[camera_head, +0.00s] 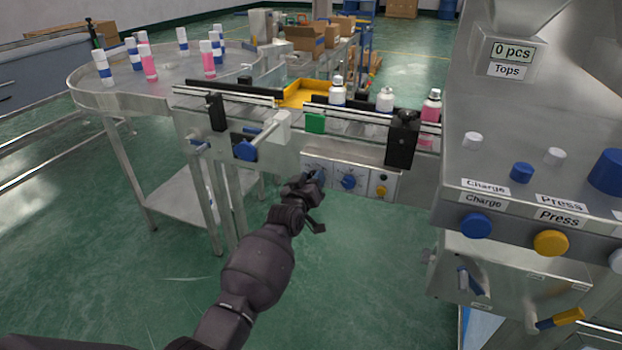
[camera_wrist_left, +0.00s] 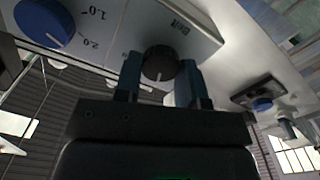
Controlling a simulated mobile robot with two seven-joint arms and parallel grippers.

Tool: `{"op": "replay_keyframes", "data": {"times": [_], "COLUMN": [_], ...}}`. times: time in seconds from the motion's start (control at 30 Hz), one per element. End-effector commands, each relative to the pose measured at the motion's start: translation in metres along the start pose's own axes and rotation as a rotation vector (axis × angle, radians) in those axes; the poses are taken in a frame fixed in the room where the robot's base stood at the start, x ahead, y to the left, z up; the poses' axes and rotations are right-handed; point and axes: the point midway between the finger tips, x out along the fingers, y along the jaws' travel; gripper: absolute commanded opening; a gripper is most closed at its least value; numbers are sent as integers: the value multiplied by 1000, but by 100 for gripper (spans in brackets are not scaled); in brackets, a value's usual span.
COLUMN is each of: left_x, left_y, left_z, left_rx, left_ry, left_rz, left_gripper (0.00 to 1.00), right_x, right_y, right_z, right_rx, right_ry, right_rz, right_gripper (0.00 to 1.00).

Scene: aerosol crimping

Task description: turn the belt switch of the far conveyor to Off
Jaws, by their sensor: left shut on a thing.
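The belt switch is a dark round knob (camera_wrist_left: 158,66) with a light pointer line, under an upside-down label that appears to read "Belt" in the left wrist view. It sits on a grey control panel (camera_head: 365,181) on the front side of the conveyor. My left gripper (camera_wrist_left: 160,82) is shut on this knob, one finger on each side. In the head view my left gripper (camera_head: 316,180) is at the left part of the panel and hides most of the switch. I cannot read the switch's setting. My right gripper is not in view.
Beside the switch are a blue dial (camera_head: 348,182) with a number scale and a yellow button (camera_head: 381,190). Bottles (camera_head: 385,99) stand on the conveyor above. A round table (camera_head: 165,75) holds several capped bottles. A machine (camera_head: 530,170) with buttons stands at the right.

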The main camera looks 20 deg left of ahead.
Motion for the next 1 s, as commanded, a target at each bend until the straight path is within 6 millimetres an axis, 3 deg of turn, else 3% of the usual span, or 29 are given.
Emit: {"op": "replay_keyframes", "data": {"times": [0.5,1.0], "left_x": [0,0], "left_y": [-1,-2], "left_z": [0,1], "left_rx": [-402,-522], "left_ry": [1,0], "left_rz": [0,0], "left_gripper": [14,14], "right_x": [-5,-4], "right_y": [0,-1], "right_z": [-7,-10], "right_rx": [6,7], "right_ry": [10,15], "right_rz": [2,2], "right_gripper": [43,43]}}
